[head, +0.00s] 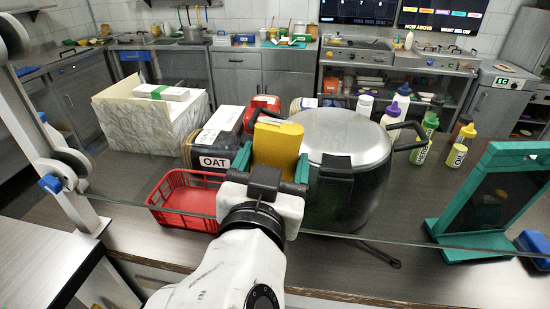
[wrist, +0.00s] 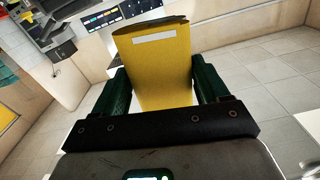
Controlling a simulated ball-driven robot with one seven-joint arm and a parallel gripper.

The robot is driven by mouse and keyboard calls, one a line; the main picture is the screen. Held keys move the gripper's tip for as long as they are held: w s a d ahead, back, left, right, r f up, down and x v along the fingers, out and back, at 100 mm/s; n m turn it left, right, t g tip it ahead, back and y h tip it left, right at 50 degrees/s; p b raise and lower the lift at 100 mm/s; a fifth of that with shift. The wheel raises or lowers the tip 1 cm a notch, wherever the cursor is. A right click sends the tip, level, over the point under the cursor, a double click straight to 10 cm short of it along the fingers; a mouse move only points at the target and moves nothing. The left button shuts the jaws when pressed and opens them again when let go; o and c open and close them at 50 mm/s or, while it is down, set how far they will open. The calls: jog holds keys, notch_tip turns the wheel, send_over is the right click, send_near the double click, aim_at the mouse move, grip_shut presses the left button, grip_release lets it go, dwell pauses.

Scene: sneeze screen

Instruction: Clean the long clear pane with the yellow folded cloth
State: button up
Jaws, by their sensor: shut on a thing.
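My gripper (head: 274,163) is shut on the yellow folded cloth (head: 277,142) and holds it upright in the middle of the head view. In the wrist view the cloth (wrist: 156,65) stands up between the two dark green fingers of my gripper (wrist: 166,90), with a white strip near its top. The long clear pane (head: 400,243) shows mainly by its lower edge, which runs across the head view behind my gripper. Whether the cloth touches the pane cannot be told. No marks on the pane can be made out.
Behind the pane stand a large lidded pot (head: 345,140), a red basket (head: 182,200), an OAT box (head: 212,145) and several bottles. A green-framed stand (head: 485,200) is at right. A white post with clamps (head: 62,175) is at left.

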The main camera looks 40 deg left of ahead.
jog(key=shift+v, duration=2.7)
jog(key=v, duration=0.3)
